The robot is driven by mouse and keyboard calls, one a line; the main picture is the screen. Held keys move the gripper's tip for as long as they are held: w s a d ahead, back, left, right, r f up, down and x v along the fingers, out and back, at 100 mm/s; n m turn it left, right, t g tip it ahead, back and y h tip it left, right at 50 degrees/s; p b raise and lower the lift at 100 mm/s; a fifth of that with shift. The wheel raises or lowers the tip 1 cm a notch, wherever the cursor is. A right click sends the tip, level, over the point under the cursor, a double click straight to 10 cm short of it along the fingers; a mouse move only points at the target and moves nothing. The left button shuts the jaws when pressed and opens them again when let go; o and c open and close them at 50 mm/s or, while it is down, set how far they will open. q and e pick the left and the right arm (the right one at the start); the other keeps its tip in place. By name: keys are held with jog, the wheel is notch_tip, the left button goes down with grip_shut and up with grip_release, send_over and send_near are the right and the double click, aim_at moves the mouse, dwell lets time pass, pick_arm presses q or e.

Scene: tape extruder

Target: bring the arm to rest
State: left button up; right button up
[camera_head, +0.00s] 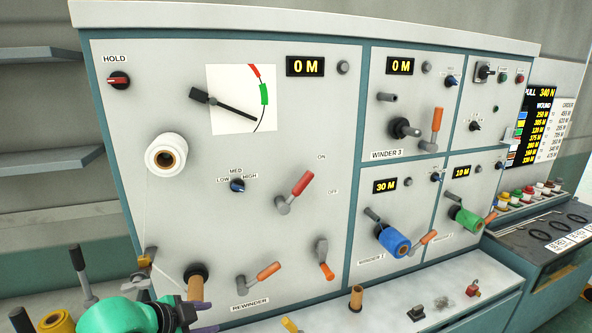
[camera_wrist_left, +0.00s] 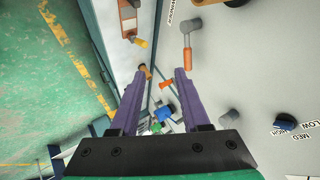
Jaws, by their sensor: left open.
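My left gripper (camera_head: 203,308) is low in the head view at the left, in front of the lower edge of the machine panel, close to the brown core on the rewinder shaft (camera_head: 195,283). Its purple fingers stand apart. In the left wrist view the two fingers of my left gripper (camera_wrist_left: 161,76) are spread, with nothing between their tips but the machine in the distance. I cannot tell whether the gripper touches the core. My right gripper does not show.
The machine panel (camera_head: 300,130) carries a white tape roll (camera_head: 166,157), a dial (camera_head: 240,98) and several orange-handled levers. Winders with a blue roll (camera_head: 393,242) and a green roll (camera_head: 467,222) are at the right. A brown core (camera_head: 356,298) stands on the ledge.

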pick_arm(q)
jog(key=s+a+f+n+g+y, duration=0.2)
jog(key=s+f+n, duration=0.4)
jog(key=s+f, duration=0.3)
jog(key=s+a+f+n+g+y, duration=0.1)
jog(key=s+a+f+n+g, duration=0.15)
jog(key=s+f+n, duration=0.5)
jog(key=s+f+m+g+b, duration=0.1)
jog(key=s+f+b, duration=0.15)
jog(key=f, duration=1.15)
jog(key=s+f+m+g+b, duration=0.1)
jog(key=s+f, duration=0.3)
jog(key=f, duration=1.1)
jog(key=s+a+f+b, duration=0.2)
jog(key=s+f, duration=1.1)
jog(key=s, duration=0.1)
jog(key=shift+s+a+g+y, duration=0.2)
jog(key=shift+a+g+y, duration=0.1)
jog(key=shift+g, duration=0.05)
